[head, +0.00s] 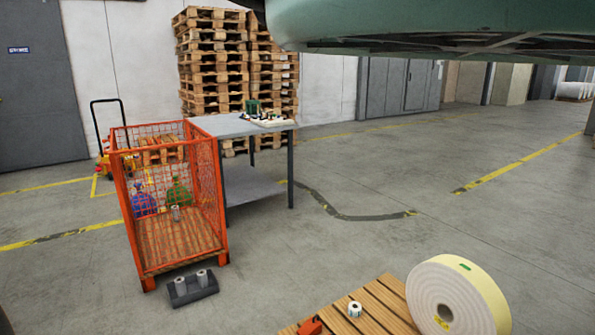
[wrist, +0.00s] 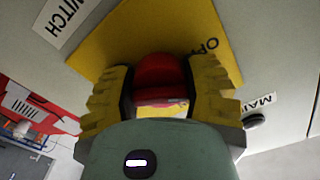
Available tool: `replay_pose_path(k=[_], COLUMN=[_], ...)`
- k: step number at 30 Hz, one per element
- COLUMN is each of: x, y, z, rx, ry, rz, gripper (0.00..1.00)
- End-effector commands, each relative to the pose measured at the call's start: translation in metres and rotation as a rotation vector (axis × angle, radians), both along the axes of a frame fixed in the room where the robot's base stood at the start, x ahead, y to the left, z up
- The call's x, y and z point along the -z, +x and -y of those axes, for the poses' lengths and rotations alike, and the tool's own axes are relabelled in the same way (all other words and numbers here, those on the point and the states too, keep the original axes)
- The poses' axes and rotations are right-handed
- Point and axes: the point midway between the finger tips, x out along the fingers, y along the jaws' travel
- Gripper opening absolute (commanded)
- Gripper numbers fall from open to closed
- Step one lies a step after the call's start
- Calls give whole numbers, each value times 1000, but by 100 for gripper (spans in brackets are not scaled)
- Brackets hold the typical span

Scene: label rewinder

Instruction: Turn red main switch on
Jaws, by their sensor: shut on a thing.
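The red main switch (wrist: 160,72) shows in the wrist view as a rounded red knob on a yellow plate (wrist: 130,40). The plate sits on a pale panel, and part of its lettering is visible at its right edge. My gripper (wrist: 160,85) has its two yellow ribbed fingers on either side of the red knob and is shut on it. The fingers hide the knob's sides, and its exact angle cannot be told. A label reading "WITCH" (wrist: 62,18) is at the upper left. The head view shows neither the switch nor my gripper.
In the wrist view, a small black round part (wrist: 254,120) is right of the fingers. An orange mesh cage (head: 125,195) stands left beside a table (head: 215,125). The middle floor is clear.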

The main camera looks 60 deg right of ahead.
Motion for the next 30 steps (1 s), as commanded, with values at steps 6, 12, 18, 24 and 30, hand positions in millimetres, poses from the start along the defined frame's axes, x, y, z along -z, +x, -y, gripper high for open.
replay_pose_path(k=[6, 12, 18, 24, 30], x=[-2, -1, -2, -2, -3], y=[2, 1, 1, 0, 1], z=[2, 1, 1, 1, 1], rx=[4, 2, 2, 2, 2], ry=[82, 152, 225, 295, 355], rz=[-192, -370, -544, -712, -852], gripper=[13, 13, 13, 13, 13])
